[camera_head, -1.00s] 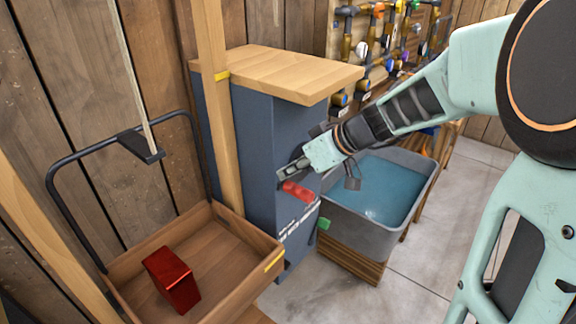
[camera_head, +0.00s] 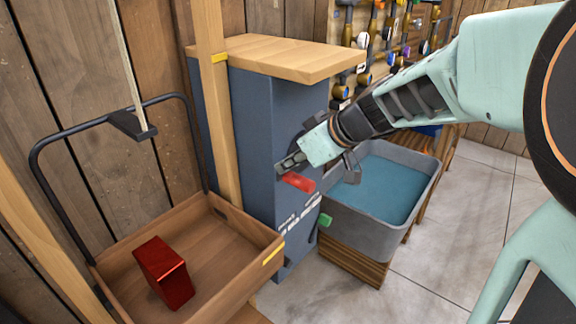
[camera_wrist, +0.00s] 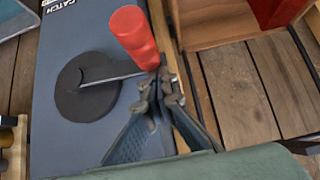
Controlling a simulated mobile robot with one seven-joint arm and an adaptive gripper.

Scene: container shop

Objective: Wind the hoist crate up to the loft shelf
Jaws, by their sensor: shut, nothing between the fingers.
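The wooden hoist crate (camera_head: 258,268) hangs low at the left in the head view, with a black bail handle (camera_head: 60,132) over it. A shiny red box (camera_head: 165,274) lies inside. The crank's red handle (camera_head: 298,182) stands out from the side of a blue-grey cabinet (camera_head: 255,130). In the wrist view the red handle (camera_wrist: 136,38) sits on a metal arm from a dark round hub (camera_wrist: 88,87). My gripper (camera_head: 288,163) is shut and empty right by the handle; in the wrist view its fingertips (camera_wrist: 160,95) overlap the handle's lower end. I cannot tell whether they touch.
A wooden post (camera_head: 216,120) with a yellow band rises beside the cabinet. A grey water tub (camera_head: 415,208) stands right of the cabinet, with a green tag (camera_head: 325,220) near it. Tools hang on a rack (camera_head: 385,45) behind. The tiled floor (camera_head: 430,275) is clear at front right.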

